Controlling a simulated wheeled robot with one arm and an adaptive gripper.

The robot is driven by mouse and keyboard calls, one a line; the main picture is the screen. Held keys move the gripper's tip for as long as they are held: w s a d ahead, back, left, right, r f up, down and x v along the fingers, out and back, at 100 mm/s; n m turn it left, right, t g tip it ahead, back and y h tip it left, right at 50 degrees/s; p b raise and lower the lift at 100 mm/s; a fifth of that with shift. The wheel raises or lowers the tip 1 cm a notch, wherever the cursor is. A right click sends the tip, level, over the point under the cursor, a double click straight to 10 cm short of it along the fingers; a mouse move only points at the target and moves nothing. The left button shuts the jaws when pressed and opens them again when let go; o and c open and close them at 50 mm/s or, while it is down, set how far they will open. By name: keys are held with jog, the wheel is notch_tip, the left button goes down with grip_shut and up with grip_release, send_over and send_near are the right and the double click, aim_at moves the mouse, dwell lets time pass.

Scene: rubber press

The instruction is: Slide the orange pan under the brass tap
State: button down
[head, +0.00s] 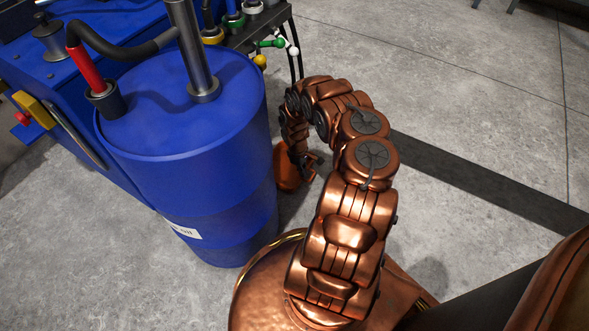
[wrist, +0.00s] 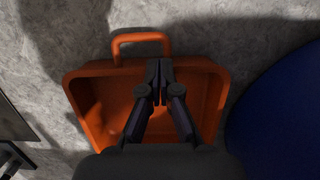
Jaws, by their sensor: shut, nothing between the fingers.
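The orange pan (wrist: 205,105) lies on the grey floor in the wrist view. It is a shallow tray with raised walls and a loop handle (wrist: 142,38) on its top side. My gripper (wrist: 159,72) is shut and empty; its tips overlap the pan's wall near the handle, and I cannot tell whether they touch it. In the head view my gripper (head: 311,166) hangs low beside the blue drum. An orange piece of the pan (head: 286,172) shows there, mostly hidden by the drum and arm. I cannot clearly make out the brass tap.
The blue drum (head: 190,140) stands close to the pan, and its blue side (wrist: 285,115) shows at right in the wrist view. A blue machine (head: 45,75) and a dark rack with coloured knobs (head: 260,61) stand behind. Open floor (head: 450,90) lies to the right.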

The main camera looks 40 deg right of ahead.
jog(key=shift+s+d, duration=0.15)
jog(key=shift+s, duration=0.45)
jog(key=shift+s+d, duration=0.15)
jog(key=shift+s, duration=0.4)
jog(key=shift+s+d+f+b, duration=0.1)
jog(key=shift+s+f+b, duration=0.15)
jog(key=shift+s+b, duration=0.05)
jog(key=shift+w+f+b, duration=0.1)
jog(key=shift+f+b, duration=0.3)
jog(key=shift+f, duration=0.05)
jog(key=shift+f, duration=0.15)
jog(key=shift+w, duration=0.15)
